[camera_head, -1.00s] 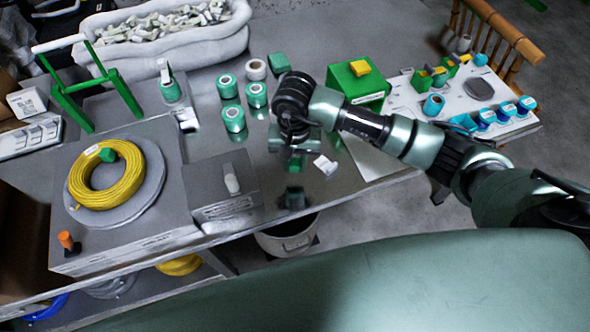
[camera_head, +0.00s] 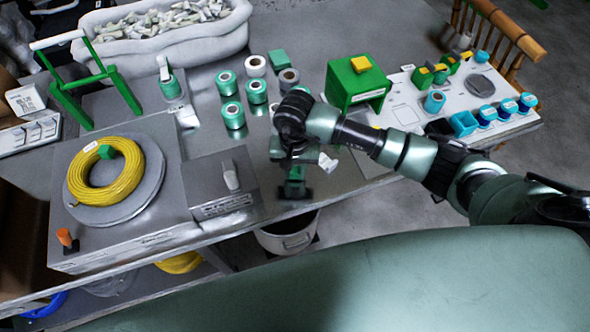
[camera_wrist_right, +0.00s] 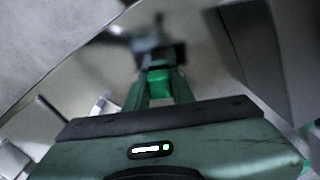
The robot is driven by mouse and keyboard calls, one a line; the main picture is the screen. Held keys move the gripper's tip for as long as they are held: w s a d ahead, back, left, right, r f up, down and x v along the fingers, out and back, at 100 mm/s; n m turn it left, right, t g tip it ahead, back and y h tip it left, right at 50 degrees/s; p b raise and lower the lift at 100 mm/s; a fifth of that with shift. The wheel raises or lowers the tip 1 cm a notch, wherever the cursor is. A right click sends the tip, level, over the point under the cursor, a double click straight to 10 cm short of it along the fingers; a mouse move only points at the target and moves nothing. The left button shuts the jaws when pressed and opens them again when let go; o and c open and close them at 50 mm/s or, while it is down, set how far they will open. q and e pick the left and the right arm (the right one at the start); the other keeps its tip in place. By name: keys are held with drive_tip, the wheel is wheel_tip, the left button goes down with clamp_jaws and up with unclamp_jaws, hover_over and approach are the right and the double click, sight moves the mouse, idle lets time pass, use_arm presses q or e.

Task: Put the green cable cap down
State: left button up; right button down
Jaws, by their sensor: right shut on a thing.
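My right gripper (camera_head: 294,190) points down close above the shiny table top, near its front edge and right of the grey box with the white knob. In the right wrist view, its fingers (camera_wrist_right: 158,66) are shut on a small green piece, the green cable cap (camera_wrist_right: 158,84). The view is blurred, so I cannot tell whether the cap touches the table. In the head view the cap is not clearly separable from the green gripper. My left gripper is out of view.
A yellow cable coil (camera_head: 126,187) with a green clip lies on a turntable at left. Green spools (camera_head: 233,117) stand behind my gripper. A green box (camera_head: 352,88) and white board (camera_head: 407,113) are to the right. A crumpled white piece (camera_head: 329,163) lies close beside my gripper.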

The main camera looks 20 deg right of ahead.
drive_tip(key=shift+s+f, duration=0.15)
drive_tip(key=shift+f, duration=0.15)
